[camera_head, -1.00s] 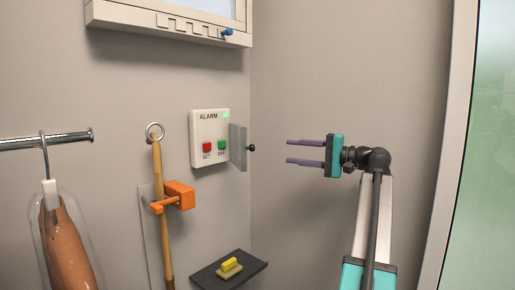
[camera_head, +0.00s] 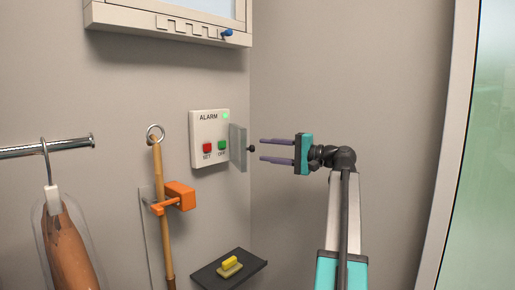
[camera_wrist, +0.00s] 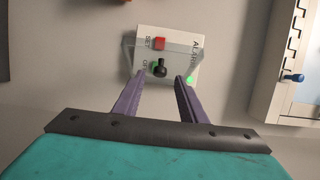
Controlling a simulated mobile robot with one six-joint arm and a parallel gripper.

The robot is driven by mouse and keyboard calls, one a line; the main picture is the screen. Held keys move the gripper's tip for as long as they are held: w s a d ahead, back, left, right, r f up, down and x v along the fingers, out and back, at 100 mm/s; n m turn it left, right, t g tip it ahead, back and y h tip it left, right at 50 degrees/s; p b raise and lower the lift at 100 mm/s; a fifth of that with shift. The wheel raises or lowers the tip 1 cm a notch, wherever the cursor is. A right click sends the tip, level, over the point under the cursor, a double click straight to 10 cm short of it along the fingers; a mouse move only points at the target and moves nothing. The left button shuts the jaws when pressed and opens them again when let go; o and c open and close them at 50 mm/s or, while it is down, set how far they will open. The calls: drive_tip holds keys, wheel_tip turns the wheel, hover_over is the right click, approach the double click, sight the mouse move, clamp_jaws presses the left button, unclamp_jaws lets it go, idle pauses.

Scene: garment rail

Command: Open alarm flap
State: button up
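I cannot tell whether the fingers touch the knob.
A wooden pole (camera_head: 163,215) is in an orange clip (camera_head: 180,195) left of the box. A dark shelf (camera_head: 208,277) with a yellow object (camera_head: 230,264) is below. A framed panel (camera_head: 165,25) is above. A rail (camera_head: 45,145) with a hanging garment is at left.

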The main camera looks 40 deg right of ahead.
sight(242, 146)
drive_tip(key=shift+p+x, duration=0.4)
drive_tip(key=shift+x, duration=1.75)
clamp_jaws()
